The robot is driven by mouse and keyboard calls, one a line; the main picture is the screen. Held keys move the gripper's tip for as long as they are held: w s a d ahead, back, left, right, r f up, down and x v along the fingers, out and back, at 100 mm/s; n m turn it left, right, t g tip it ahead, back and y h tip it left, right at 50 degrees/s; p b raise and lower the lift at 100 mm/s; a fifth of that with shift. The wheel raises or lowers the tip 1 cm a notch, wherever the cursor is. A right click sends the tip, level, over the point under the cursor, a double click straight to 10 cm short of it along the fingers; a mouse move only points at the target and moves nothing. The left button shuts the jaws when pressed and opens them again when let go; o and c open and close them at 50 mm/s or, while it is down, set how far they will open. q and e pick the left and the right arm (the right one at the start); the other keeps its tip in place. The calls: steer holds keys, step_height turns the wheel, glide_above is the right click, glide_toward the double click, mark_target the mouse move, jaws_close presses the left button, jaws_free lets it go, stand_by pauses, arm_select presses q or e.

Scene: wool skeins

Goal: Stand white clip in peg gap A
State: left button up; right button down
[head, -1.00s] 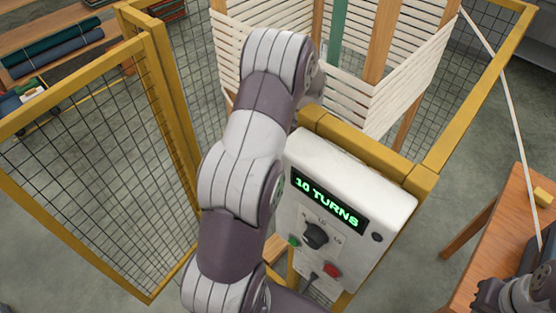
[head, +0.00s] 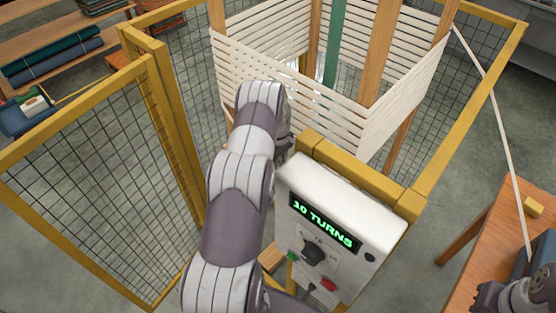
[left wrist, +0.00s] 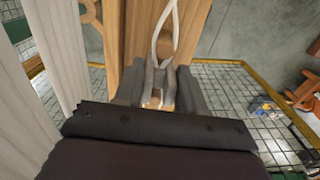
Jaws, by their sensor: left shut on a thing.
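In the left wrist view my left gripper (left wrist: 160,88) is shut on a thin white looped strand (left wrist: 165,35) in front of a wooden post (left wrist: 130,45). A small pale spot shows low between the fingers, too small to name. I cannot make out the white clip as a separate piece or any mark for peg gap A. In the head view my left arm reaches to the wool-wound frame (head: 370,130), and its fingers are hidden there. My right gripper is not seen; only part of my right arm shows at the lower right.
A white control box (head: 350,205) reading "10 TURNS" stands close right of my left arm. Yellow-framed mesh panels (head: 95,180) surround the frame.

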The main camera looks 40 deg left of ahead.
arm_select(q)
steer(key=shift+f, duration=0.2)
steer(key=o, duration=0.9)
steer(key=shift+d+r, duration=0.1)
steer(key=shift+c, duration=0.2)
steer(key=shift+o, duration=1.2)
steer(key=shift+r, duration=0.3)
step_height(320, 180, up, 12)
steer(key=b, duration=0.3)
steer(key=shift+f+b, duration=0.15)
steer(key=shift+b, duration=0.15)
